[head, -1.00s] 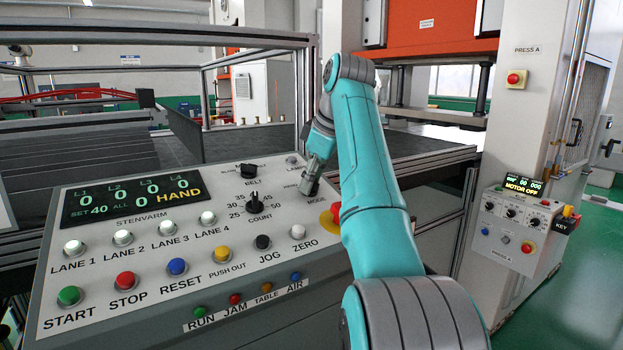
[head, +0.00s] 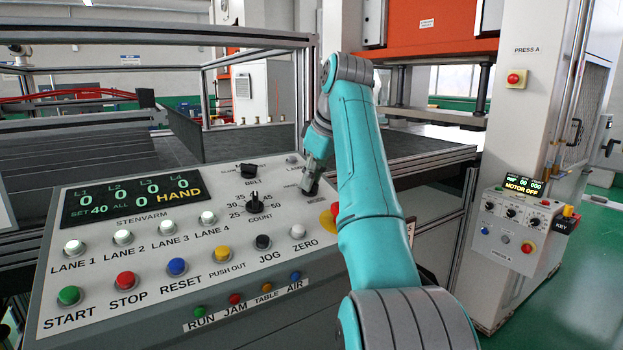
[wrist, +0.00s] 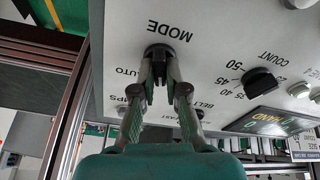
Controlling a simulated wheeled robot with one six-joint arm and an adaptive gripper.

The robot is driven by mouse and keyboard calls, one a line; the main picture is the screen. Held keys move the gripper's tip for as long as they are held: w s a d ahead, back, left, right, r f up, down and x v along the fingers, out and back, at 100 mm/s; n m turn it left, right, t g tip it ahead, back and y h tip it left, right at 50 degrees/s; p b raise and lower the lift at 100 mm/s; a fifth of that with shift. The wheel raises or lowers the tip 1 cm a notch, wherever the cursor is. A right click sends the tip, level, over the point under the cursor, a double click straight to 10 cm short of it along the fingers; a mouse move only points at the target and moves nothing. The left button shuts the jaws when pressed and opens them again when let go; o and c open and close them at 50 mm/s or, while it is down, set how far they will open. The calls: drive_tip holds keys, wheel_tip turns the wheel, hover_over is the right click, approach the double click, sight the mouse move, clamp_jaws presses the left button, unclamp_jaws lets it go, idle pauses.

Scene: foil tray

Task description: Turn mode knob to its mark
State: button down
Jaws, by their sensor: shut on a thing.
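The mode knob (head: 310,188) is a small black knob at the right side of the sloped grey control panel (head: 130,250), above the label MODE. It also shows in the wrist view (wrist: 157,50), upside down beside the words MODE and AUTO. My gripper (head: 313,180) reaches down to it from above. In the wrist view, the two fingertips (wrist: 159,82) are closed at the knob, one on each side. The fingers cover much of the knob, so I cannot tell which mark it points to. The panel display reads HAND.
The count knob (head: 254,203) and belt knob (head: 249,171) stand to the left of my gripper. A red mushroom button (head: 335,210) on a yellow base is close at the right, partly behind my arm. Several coloured buttons line the panel's front.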

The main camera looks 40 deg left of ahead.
drive_tip(key=m, duration=0.5)
drive_tip(key=shift+m+t, duration=0.3)
drive_tip(key=shift+t, duration=0.1)
drive_tip(key=m, duration=0.5)
drive_tip(key=shift+m+h, duration=0.3)
drive_tip(key=shift+h, duration=0.1)
drive_tip(key=shift+t, duration=0.3)
drive_tip(key=c, duration=1.2)
unclamp_jaws()
drive_tip(key=shift+r, duration=0.1)
drive_tip(key=v, duration=0.7)
drive_tip(key=shift+r, duration=0.15)
drive_tip(key=shift+d, duration=0.1)
